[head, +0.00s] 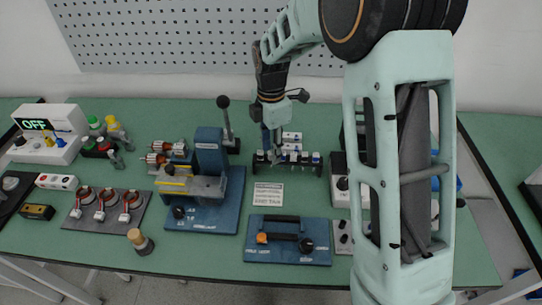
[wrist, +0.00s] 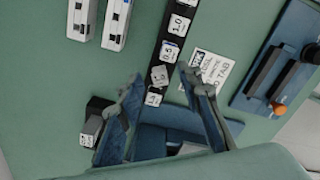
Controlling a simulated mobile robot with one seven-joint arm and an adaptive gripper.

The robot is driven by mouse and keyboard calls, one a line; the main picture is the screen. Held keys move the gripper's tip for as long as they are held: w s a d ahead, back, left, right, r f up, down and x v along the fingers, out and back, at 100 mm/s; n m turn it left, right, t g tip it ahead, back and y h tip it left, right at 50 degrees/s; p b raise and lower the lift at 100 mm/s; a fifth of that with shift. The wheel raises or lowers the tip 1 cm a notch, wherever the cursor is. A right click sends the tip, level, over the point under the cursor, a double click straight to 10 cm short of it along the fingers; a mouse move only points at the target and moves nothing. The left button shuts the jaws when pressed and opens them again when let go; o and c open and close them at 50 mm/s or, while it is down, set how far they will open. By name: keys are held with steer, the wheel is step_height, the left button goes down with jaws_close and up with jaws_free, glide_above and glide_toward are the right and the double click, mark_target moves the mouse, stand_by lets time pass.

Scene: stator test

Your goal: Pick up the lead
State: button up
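I cannot make out for certain which thing is the lead. A white tester (head: 50,133) with a green "OFF" display is at the far left, with small yellow and blue parts on its front. My gripper (head: 271,150) is over the middle of the bench, near a black rack (head: 287,168) of labelled pieces and far right of the tester. In the wrist view my gripper (wrist: 166,88) has its fingers apart with nothing held between them. The rack's labelled pieces (wrist: 170,50) show just beyond the fingertips. The gap to the rack is hard to judge.
A blue press-like fixture (head: 207,165) with a tall black-knobbed lever stands left of my gripper. A blue plate with a black handle (head: 288,240) lies in front. Bottles with green and yellow caps (head: 113,124) stand near the tester. A white label card (head: 268,194) lies before the rack.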

steer(key=shift+f, duration=0.45)
jaws_close()
step_height(320, 180, up, 18)
steer(key=p, duration=0.1)
stand_by(0.5)
